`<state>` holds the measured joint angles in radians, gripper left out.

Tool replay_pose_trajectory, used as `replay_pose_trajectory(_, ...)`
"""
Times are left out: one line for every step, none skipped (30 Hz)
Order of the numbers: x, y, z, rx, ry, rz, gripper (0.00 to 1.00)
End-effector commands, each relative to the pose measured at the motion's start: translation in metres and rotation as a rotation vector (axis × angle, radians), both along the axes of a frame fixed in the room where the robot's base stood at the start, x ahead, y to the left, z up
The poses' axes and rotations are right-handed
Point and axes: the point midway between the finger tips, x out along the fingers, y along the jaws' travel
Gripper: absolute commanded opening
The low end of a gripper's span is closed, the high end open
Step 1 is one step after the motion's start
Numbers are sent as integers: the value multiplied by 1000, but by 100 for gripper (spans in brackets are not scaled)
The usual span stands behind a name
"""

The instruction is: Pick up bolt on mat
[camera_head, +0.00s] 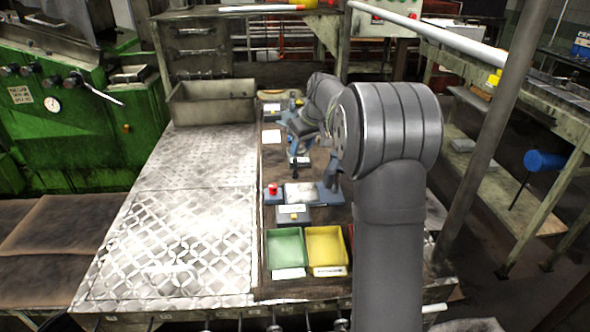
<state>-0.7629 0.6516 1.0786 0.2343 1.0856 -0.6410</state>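The dark brown mat (263,212) covers the right part of the metal workbench. I cannot make out a bolt on it; any bolt is too small to tell or hidden behind my arm. My grey arm stands in front of the mat's right side and reaches toward its far half. My gripper (297,150) seems to be over the far half of the mat, small and partly mixed with blue-grey objects there. I cannot tell its opening or whether it holds anything.
A green tray (285,246) and a yellow tray (326,245) stand at the near end. A red-button box (273,192) and small devices sit mid-mat. A metal bin (213,102) stands at the back left. The patterned plate (175,230) is clear.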

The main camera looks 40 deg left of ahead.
Motion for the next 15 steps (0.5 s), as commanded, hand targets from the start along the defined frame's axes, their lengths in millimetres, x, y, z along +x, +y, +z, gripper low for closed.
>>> replay_pose_trajectory(0,4,-12,-3,4,1,40)
replay_pose_trajectory(1,6,-17,-2,3,1,40)
replay_pose_trajectory(2,9,-23,-2,3,1,40)
replay_pose_trajectory(2,10,-28,-3,3,0,40)
replay_pose_trajectory(3,12,-32,-2,3,0,40)
replay_pose_trajectory(3,14,-35,-2,2,-1,40)
replay_pose_trajectory(4,14,-38,-2,2,-1,40)
replay_pose_trajectory(4,15,-40,-2,2,-1,40)
replay_pose_trajectory(4,16,-42,-2,1,-1,40)
replay_pose_trajectory(4,16,-43,-2,1,-1,40)
replay_pose_trajectory(4,17,-44,-2,1,-1,40)
replay_pose_trajectory(4,17,-45,-2,1,-1,40)
replay_pose_trajectory(4,18,-47,-2,1,-1,40)
replay_pose_trajectory(4,18,-49,-2,2,-1,40)
replay_pose_trajectory(4,20,-53,-2,2,-1,40)
